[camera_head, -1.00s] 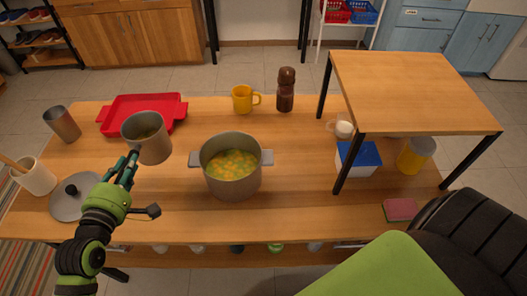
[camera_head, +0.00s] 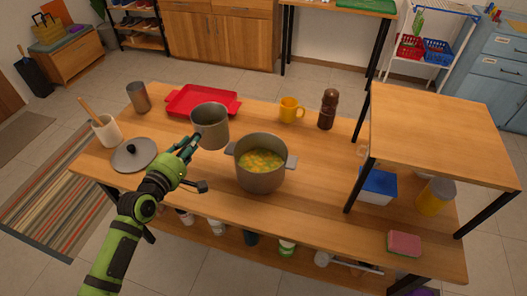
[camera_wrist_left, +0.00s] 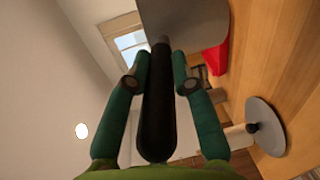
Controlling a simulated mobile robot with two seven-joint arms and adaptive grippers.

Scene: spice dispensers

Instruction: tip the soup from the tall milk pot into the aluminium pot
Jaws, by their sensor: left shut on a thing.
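The tall milk pot (camera_head: 211,129) is a grey metal pot, held near upright just left of and behind the aluminium pot. My left gripper (camera_head: 188,148) is shut on its handle. In the left wrist view the black handle (camera_wrist_left: 159,105) lies between the teal fingers (camera_wrist_left: 160,75), with the grey pot wall (camera_wrist_left: 185,20) beyond. The inside of the milk pot is dark grey; I cannot tell whether it holds soup. The aluminium pot (camera_head: 261,178) stands on the table with yellow-green soup (camera_head: 261,160) in it. My right gripper is not in view.
A pot lid (camera_head: 134,156) and utensil crock (camera_head: 106,130) stand at left, with a metal cup (camera_head: 139,97) behind. A red tray (camera_head: 203,101), yellow mug (camera_head: 291,110) and brown mill (camera_head: 328,109) stand at the back. A raised shelf (camera_head: 435,135) blocks the right side.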

